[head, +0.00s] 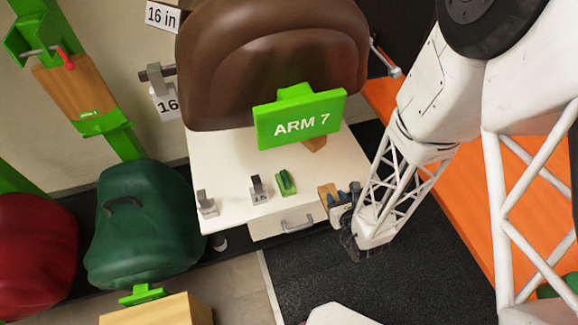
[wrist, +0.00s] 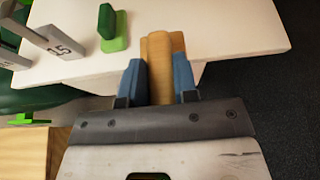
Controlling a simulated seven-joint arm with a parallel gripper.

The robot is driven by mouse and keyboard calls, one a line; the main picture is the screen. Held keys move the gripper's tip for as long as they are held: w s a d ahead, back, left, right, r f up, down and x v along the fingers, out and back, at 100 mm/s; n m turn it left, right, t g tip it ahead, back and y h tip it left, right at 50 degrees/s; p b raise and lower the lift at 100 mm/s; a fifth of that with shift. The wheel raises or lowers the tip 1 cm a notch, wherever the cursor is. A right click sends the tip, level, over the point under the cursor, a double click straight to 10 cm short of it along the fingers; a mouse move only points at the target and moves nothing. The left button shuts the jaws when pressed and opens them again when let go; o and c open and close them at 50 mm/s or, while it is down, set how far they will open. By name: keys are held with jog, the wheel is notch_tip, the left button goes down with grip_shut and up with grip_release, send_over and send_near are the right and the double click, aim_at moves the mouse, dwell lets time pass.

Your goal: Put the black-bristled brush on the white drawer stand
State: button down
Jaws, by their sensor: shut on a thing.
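My gripper (head: 343,197) is shut on a wooden-backed brush (head: 326,194), at the right front edge of the white drawer stand (head: 225,160). In the wrist view, the blue fingers (wrist: 159,75) press on both sides of the pale brown wood (wrist: 160,48). Its bristles cannot be made out in either view. The wood's far end overlaps the white top (wrist: 225,30) in the wrist view; whether it touches it I cannot tell. The stand's drawer with a grey handle (head: 298,224) is below the top.
On the stand are a green two-tone piece (head: 286,182), a grey numbered tool (head: 259,189) and another grey tool (head: 207,203). A brown saddle (head: 270,60) with an "ARM 7" sign (head: 300,119) overhangs the back. A green saddle (head: 140,225) is at left, an orange bench (head: 450,200) at right.

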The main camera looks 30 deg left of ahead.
jog(key=w+a+f, duration=0.1)
jog(key=w+a, duration=0.7)
jog(key=w, duration=0.5)
jog(key=shift+w+a+f, duration=0.2)
jog(key=shift+w, duration=0.1)
jog(key=shift+f, duration=1.75)
jog(key=shift+f, duration=0.15)
jog(key=c, duration=0.9)
grip_release()
jog(key=shift+v, duration=6.1)
jog(key=shift+a, duration=0.1)
